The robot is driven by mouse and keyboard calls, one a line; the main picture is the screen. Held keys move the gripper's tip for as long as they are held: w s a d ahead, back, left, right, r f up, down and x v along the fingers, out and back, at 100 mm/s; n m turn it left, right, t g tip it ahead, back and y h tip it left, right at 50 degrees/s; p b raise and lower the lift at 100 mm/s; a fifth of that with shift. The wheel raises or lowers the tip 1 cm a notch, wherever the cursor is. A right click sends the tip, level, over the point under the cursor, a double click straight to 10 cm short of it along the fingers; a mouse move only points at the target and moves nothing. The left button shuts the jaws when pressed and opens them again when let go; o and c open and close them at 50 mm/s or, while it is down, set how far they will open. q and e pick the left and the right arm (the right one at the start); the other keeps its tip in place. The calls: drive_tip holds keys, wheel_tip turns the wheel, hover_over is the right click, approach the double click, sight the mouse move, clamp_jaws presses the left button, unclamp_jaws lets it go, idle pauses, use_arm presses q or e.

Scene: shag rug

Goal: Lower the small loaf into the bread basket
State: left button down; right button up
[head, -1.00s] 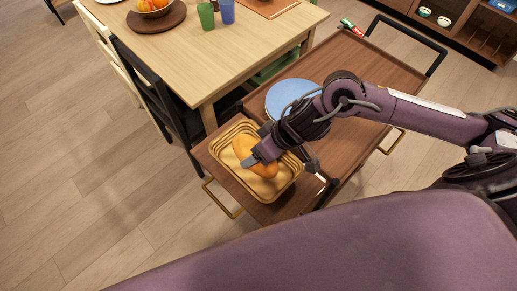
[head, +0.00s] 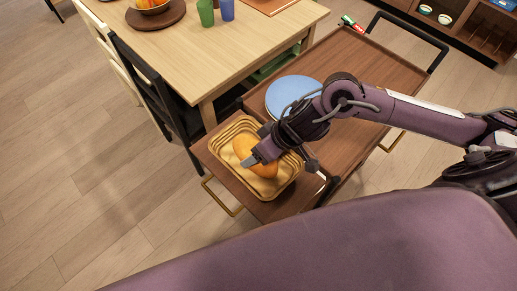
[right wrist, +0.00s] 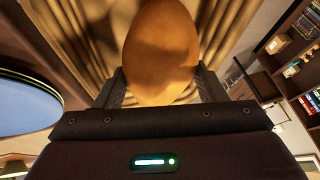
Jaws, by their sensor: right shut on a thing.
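The small loaf (head: 262,168) is golden brown and sits within the outline of the bread basket (head: 284,188), a tan tray-like basket at the near left end of the wooden cart. My right gripper (head: 250,162) is shut on the loaf from above. In the right wrist view the loaf (right wrist: 161,50) fills the space between the two fingers (right wrist: 160,88), with the ribbed basket wall (right wrist: 80,40) behind it. I cannot tell whether the loaf touches the basket floor. My left gripper is not in view.
Blue plates (head: 292,94) are stacked on the cart (head: 370,65) just behind my right gripper. A dining table (head: 180,60) with cups and a fruit bowl stands at the back left, with a black chair (head: 165,105) close to the basket. Open floor lies to the left.

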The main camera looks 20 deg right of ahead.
drive_tip(key=shift+f+b, duration=0.3)
drive_tip(key=shift+f, duration=0.25)
idle(0.6)
drive_tip(key=o, duration=1.1)
drive_tip(key=p+v, duration=0.1)
drive_tip(key=v, duration=0.6)
drive_tip(key=shift+s+d+r, duration=0.15)
drive_tip(key=shift+r, duration=0.2)
